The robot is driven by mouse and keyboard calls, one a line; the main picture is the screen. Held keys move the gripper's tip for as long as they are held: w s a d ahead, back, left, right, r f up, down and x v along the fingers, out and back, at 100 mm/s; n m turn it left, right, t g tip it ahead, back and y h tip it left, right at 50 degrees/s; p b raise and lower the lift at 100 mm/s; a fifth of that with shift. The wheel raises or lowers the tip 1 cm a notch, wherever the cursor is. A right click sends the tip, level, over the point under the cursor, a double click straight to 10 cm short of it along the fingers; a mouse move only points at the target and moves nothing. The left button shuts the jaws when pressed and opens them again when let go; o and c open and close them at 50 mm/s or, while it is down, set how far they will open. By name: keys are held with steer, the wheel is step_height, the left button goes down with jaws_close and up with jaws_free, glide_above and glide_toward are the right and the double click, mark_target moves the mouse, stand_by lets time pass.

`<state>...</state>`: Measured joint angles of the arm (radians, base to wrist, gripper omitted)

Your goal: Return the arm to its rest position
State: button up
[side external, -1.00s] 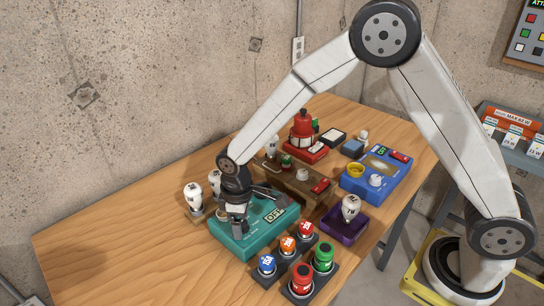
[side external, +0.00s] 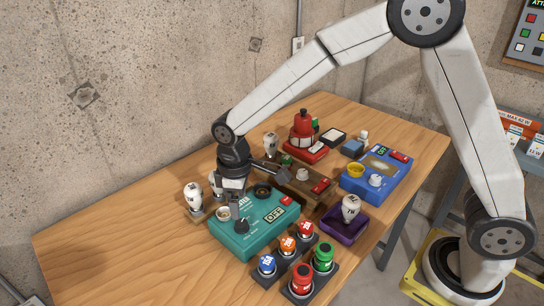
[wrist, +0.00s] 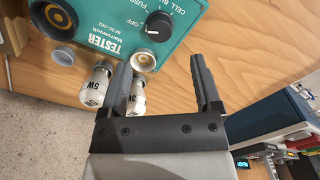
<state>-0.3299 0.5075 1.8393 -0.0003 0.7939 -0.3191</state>
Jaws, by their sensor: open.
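My gripper (side external: 238,200) hangs over the left part of the teal tester box (side external: 256,236), above its top face. In the wrist view my gripper (wrist: 164,72) shows two dark fingers spread apart with nothing between them. The tester (wrist: 118,22) shows there with a black knob (wrist: 159,25) and a pale round socket (wrist: 144,60).
White bulbs (side external: 193,196) stand left of the tester. Blue, orange and red capped pieces (side external: 267,264) stand in front, beside green and red ones (side external: 323,257). A purple holder (side external: 345,226) carries a bulb. A blue device (side external: 377,180) is behind. The table's left side (side external: 110,240) is clear.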

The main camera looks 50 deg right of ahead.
steer(key=shift+r, duration=0.55)
steer(key=shift+d, duration=0.1)
steer(key=shift+s+d, duration=0.15)
steer(key=shift+d, duration=0.1)
steer(key=s+d+m+t, duration=0.2)
steer(key=s+d+m, duration=0.5)
steer(key=s+d, duration=0.6)
steer(key=shift+s+d+f+t, duration=0.2)
steer(key=shift+s+d+t, duration=0.1)
steer(key=shift+d, duration=0.05)
